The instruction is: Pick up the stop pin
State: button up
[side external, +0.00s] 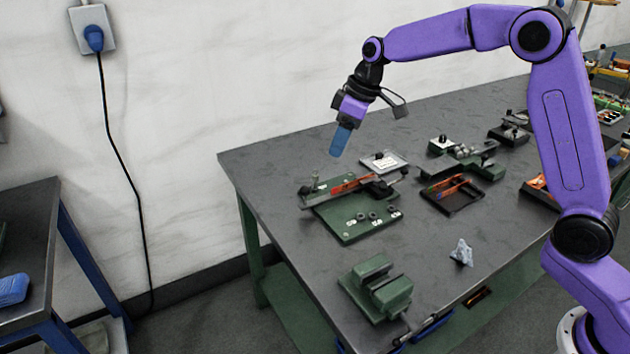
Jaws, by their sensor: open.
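My gripper (341,140) has blue fingers and points down in the air above the far left part of the workbench, over the back of a green fixture plate (345,232). It is open, and nothing shows between its fingers. I cannot tell for sure which part is the stop pin. A small upright grey-green piece (315,180) stands at the left end of the bar on the fixture plate. Several small round dark parts (373,216) sit along the plate's front. A pale plate (385,162) with small dark pieces lies behind it.
The dark workbench (290,180) also bears a green vise-like block (378,288) in front, a crumpled grey-blue rag (462,252), and a black tray (465,200) with orange-handled tools. More fixtures stand at the back right. Bare tabletop lies around the rag.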

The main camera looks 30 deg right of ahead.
jog(key=w+d+f+t, duration=0.1)
jog(key=w+d, duration=0.5)
jog(key=w, duration=0.2)
send_near(315, 175)
jog(key=shift+m, duration=0.4)
jog(key=x, duration=0.9)
jog(key=shift+d, duration=0.1)
grip_shut()
